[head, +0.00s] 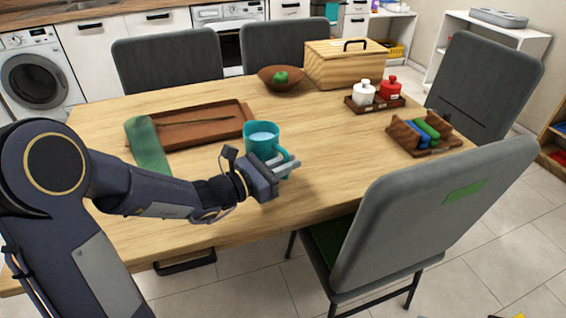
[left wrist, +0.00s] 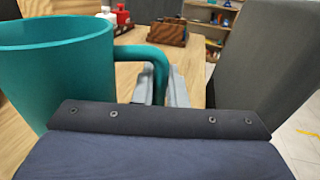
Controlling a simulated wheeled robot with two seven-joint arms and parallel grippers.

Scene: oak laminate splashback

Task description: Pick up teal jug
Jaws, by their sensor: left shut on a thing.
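The teal jug (head: 262,138) is upright at the near middle of the wooden table, with something pale inside it. My left gripper (head: 287,167) is at the jug's right side, shut on its handle. In the left wrist view the jug (left wrist: 55,65) fills the left side, and its handle (left wrist: 157,62) comes down between the fingers of my left gripper (left wrist: 162,88). The jug's lower part is hidden by the gripper, so I cannot tell whether its base touches the table. My right gripper is not in view.
A brown tray (head: 195,138) with a green cloth (head: 147,147) lies left of the jug. A bowl (head: 266,82), a wooden box (head: 345,72), a condiment caddy (head: 361,107) and a wooden rack (head: 412,147) stand behind and right. A grey chair (head: 400,220) stands close on the right.

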